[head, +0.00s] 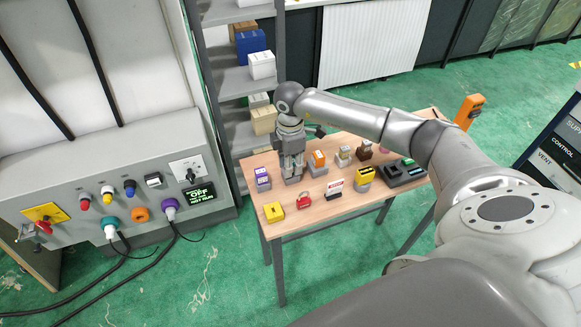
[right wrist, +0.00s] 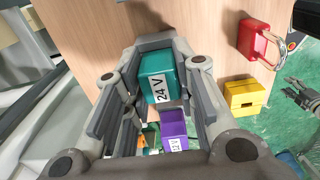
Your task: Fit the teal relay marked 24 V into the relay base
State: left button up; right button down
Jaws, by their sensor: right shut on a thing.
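The teal relay (right wrist: 155,75), with a white 24 V label, is between the fingers of my right gripper (head: 292,172) in the right wrist view. The gripper is shut on it, at the left part of the table, and hides it in the head view. I cannot tell whether the relay touches what is below. A purple relay (head: 262,178) stands just left of the gripper; it also shows in the right wrist view (right wrist: 173,127). A black block (head: 403,172) at the table's right may be the relay base; I cannot tell. A grey fingered part at the right wrist view's right edge may be my left gripper.
An orange-topped block (head: 319,158) stands close right of the gripper. A yellow block (head: 273,212), a red padlock (head: 304,201), a sign (head: 334,188) and a yellow-topped block (head: 364,176) line the front. Shelves (head: 250,82) rise behind; a control panel (head: 110,190) stands left.

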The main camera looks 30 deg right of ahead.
jog(key=shift+r+p, duration=1.7)
jog(key=shift+r, duration=0.6)
jog(key=shift+r, duration=0.1)
jog(key=shift+r+p, duration=1.35)
jog(key=shift+r, duration=0.35)
